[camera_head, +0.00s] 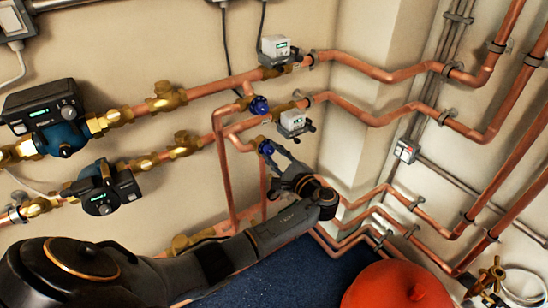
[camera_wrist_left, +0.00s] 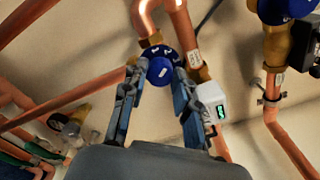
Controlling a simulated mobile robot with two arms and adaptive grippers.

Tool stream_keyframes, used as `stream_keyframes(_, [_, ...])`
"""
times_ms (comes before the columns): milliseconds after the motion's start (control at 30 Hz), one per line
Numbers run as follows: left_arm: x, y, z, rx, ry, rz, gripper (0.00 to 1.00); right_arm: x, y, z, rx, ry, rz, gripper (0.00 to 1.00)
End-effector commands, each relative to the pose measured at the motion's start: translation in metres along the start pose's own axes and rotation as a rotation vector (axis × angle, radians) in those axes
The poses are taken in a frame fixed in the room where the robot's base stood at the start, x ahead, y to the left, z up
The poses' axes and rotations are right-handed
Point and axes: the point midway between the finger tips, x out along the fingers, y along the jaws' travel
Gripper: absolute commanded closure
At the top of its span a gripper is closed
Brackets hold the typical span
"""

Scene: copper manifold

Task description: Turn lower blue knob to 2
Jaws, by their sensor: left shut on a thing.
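The lower blue knob (camera_head: 265,147) sits on a brass valve below the upper blue knob (camera_head: 259,105) in the head view. In the left wrist view the lower blue knob (camera_wrist_left: 161,68) shows white markings on its face; I cannot read its setting surely. My left gripper (camera_head: 275,152) reaches up to it from below. In the left wrist view the fingers of my left gripper (camera_wrist_left: 160,80) stand on both sides of the knob, shut on it. The upper blue knob also shows in the left wrist view (camera_wrist_left: 285,8). My right gripper is not in view.
A white meter (camera_head: 293,122) with a green display sits close right of the lower knob. Another white meter (camera_head: 275,48) is above. Copper pipes run around the knob along the wall. A red rounded object (camera_head: 397,287) stands at the bottom right.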

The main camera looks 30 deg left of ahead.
Motion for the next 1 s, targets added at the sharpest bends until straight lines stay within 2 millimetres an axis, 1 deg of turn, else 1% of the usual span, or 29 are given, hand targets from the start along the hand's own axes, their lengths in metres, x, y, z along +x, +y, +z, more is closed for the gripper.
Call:
stream_keyframes(200, [0.0002, 0.0008, -0.0001, -0.04, -0.001, 0.001, 1.0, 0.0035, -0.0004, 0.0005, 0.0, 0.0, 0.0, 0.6])
stream_keyframes(600, [0.0002, 0.0004, 0.0002, -0.044, -0.001, 0.001, 1.0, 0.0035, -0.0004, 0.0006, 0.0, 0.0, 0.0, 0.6])
stream_keyframes(633, [0.0002, 0.0004, 0.0002, -0.044, -0.001, 0.001, 0.65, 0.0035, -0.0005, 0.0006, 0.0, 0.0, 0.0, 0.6])
stream_keyframes(667, [0.0002, 0.0004, 0.0001, -0.044, -0.001, 0.001, 0.59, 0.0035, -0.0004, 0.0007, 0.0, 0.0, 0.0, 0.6])
stream_keyframes(700, [0.0002, 0.0004, 0.0001, -0.044, -0.001, 0.001, 0.5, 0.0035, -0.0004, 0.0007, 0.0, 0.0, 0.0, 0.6])
stream_keyframes(733, [0.0002, 0.0004, 0.0001, -0.044, 0.0, 0.001, 0.48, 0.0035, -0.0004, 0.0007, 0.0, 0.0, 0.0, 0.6])
stream_keyframes(1000, [-0.0002, 0.0002, 0.0, -0.044, 0.0, 0.0, 0.48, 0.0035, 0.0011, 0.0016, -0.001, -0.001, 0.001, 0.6])
